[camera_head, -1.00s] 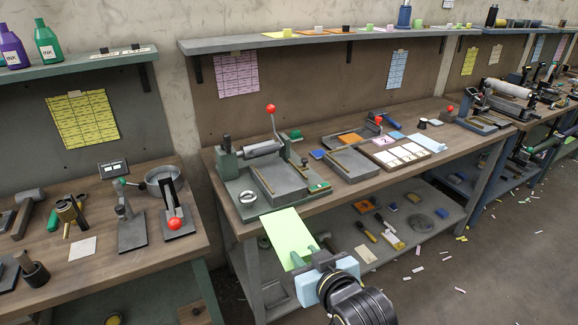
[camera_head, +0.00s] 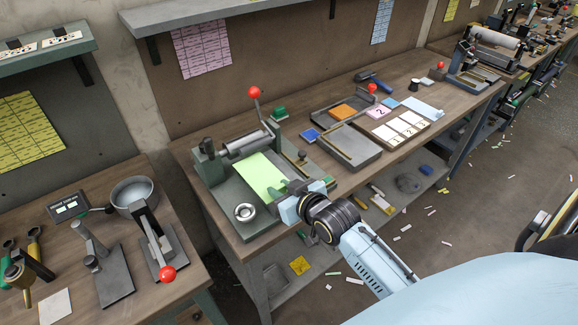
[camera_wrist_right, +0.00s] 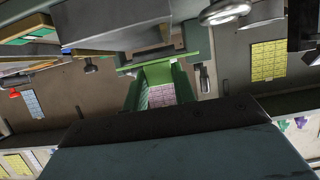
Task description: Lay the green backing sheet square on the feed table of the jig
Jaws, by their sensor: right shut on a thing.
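The light green backing sheet (camera_head: 259,174) is over the feed table of the grey-green jig (camera_head: 226,190), just in front of the roller. Its edges look roughly in line with the table. I cannot tell whether it lies flat or hovers slightly. My right gripper (camera_head: 287,189) is shut on the sheet's near right corner area and covers that part of the jig. In the right wrist view, its green fingers (camera_wrist_right: 161,85) meet a green edge seen nearly side-on. My left gripper is not in view.
The jig has a lever with a red knob (camera_head: 253,92) and a metal ring (camera_head: 245,212) at its front left. A grey tray (camera_head: 350,146) and a board of white cards (camera_head: 399,132) stand to the right. A second bench with tools is at the left.

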